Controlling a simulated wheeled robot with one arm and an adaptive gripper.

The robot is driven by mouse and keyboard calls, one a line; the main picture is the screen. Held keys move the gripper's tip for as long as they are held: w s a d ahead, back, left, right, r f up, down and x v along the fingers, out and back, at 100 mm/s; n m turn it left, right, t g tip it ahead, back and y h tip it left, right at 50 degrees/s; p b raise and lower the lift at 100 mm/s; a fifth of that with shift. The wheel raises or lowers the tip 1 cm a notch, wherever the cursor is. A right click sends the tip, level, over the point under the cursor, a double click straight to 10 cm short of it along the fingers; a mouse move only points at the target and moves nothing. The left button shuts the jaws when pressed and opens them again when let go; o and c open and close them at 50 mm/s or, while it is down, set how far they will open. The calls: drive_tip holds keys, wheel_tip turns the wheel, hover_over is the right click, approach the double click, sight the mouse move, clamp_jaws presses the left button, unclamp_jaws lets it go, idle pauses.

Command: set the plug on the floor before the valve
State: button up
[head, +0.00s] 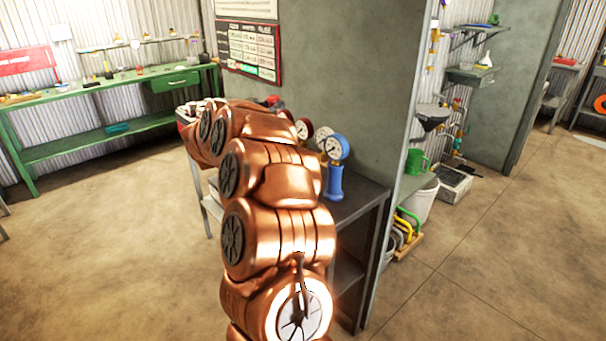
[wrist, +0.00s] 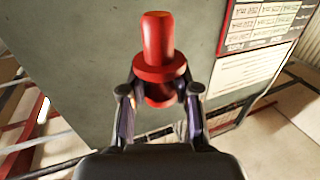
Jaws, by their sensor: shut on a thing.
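A red plug (wrist: 158,38) with a narrow upper stem and a wide flange shows in the wrist view. My gripper (wrist: 161,98) is shut on it below the flange, one finger on each side. The plug's lower end is partly hidden between the fingers. In the head view my copper arm hides the gripper. The concrete floor (head: 480,270) is open at the right. Small pipe fittings (head: 458,140) show on the right wall of the recess in the head view; I cannot tell which of them is the valve.
A grey bench (head: 362,203) with several gauges, one a blue gauge (head: 336,180), stands against the partition. A white bucket (head: 416,206), a rack of coloured handles (head: 404,240) and a tray (head: 455,184) stand beyond it. A green workbench (head: 100,85) is at the left.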

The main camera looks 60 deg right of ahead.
drive_tip(key=s+d+f+m+g, duration=0.2)
drive_tip(key=s+d+f+g, duration=0.15)
drive_tip(key=s, duration=0.35)
drive_tip(key=shift+d+f+p, duration=0.2)
drive_tip(key=shift+f+p, duration=0.1)
drive_tip(key=shift+f, duration=4)
drive_tip(key=shift+d+f+p, duration=0.15)
drive_tip(key=shift+f+p, duration=0.15)
drive_tip(key=shift+f, duration=4)
drive_tip(key=shift+f, duration=0.1)
drive_tip(key=o, duration=0.5)
drive_tip(key=shift+o, duration=0.7)
